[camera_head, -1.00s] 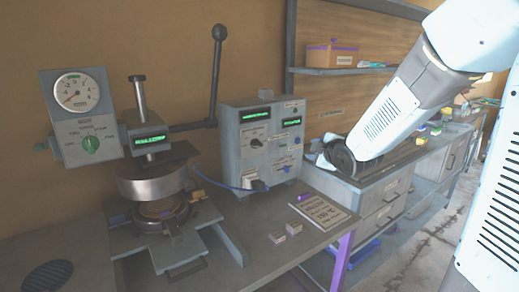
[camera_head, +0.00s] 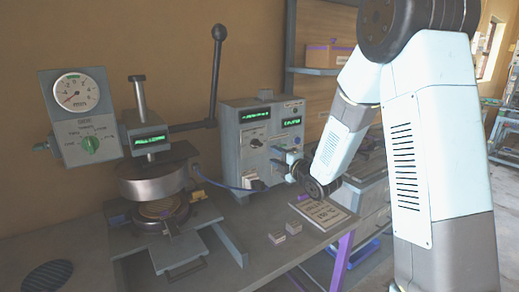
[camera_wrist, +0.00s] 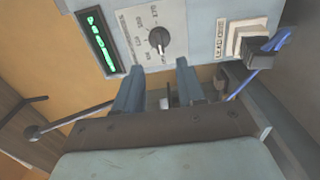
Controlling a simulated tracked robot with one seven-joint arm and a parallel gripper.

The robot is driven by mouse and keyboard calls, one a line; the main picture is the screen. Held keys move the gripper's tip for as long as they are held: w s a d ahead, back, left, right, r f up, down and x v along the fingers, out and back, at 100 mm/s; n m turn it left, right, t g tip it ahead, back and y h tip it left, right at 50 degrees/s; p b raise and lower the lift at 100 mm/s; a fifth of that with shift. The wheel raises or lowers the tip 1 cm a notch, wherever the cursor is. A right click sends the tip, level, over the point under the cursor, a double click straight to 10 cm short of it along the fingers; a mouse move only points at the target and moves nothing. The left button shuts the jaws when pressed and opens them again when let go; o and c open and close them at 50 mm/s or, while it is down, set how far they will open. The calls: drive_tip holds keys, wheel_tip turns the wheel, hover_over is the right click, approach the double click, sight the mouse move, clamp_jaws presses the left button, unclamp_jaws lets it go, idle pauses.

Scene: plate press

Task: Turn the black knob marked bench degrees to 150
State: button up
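The black knob (camera_wrist: 159,38) sits on a pale dial plate with printed numbers in the wrist view. A light mark shows on its lower side, but I cannot tell which number it points to. In the head view the knob (camera_head: 256,143) is on the left of the grey control box (camera_head: 239,160), below a green display. My gripper (camera_wrist: 160,84) is open, its two grey fingers apart with nothing between them, just short of the knob and not visibly touching it. In the head view my gripper (camera_head: 279,157) is in front of the box's right side.
The press (camera_head: 155,185) stands left of the box. A 150 °C card (camera_head: 322,212) and two small blocks (camera_head: 284,232) lie on the bench below my arm.

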sight(259, 146)
drive_tip(key=x, duration=0.9)
drive_tip(key=shift+w+a, duration=0.15)
clamp_jaws()
drive_tip(key=shift+f, duration=0.1)
